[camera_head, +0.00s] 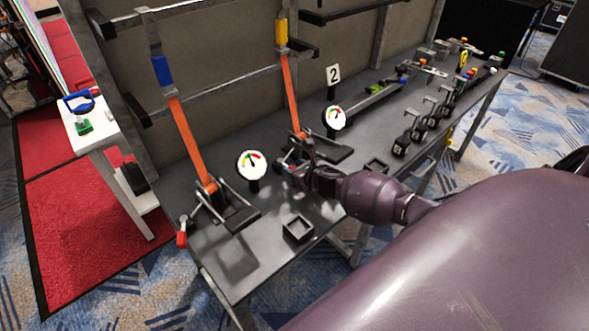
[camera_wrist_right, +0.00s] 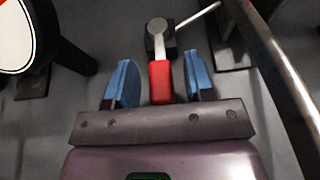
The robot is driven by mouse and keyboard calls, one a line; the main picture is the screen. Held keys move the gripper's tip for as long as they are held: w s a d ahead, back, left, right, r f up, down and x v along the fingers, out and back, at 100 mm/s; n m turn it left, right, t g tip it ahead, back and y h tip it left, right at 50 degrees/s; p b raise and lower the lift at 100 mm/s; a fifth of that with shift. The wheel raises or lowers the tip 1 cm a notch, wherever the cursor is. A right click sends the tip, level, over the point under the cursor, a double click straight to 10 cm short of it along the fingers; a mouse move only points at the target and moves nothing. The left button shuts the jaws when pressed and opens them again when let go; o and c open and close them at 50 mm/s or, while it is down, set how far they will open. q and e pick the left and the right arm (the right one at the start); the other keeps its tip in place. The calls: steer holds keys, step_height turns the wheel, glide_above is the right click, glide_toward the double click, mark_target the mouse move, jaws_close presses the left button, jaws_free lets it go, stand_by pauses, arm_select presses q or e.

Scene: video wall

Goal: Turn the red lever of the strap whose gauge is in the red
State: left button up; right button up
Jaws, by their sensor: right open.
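Two orange straps run down to buckles on the dark table: the left strap (camera_head: 187,135) with a blue fitting, the right strap (camera_head: 290,95) with a yellow one. A round gauge (camera_head: 251,164) stands beside the left strap, another gauge (camera_head: 335,118) beside the right; their needles are too small to read surely. The left strap's red lever (camera_head: 182,238) hangs at the table's edge. My right gripper (camera_head: 288,164) is at the right strap's base. In the right wrist view, its open blue fingers (camera_wrist_right: 160,84) stand either side of a red lever (camera_wrist_right: 160,78), apart from it. My left gripper is out of view.
A small open black tray (camera_head: 298,229) sits at the table's front. A "2" sign (camera_head: 333,75) stands behind the right gauge. Several black clamps (camera_head: 415,132) line the far right. In the wrist view, a metal bar (camera_wrist_right: 275,70) passes close on the right.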

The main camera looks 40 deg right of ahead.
steer(key=p+v, duration=0.1)
steer(key=v, duration=0.8)
steer(key=shift+s, duration=0.1)
steer(key=shift+v, duration=0.85)
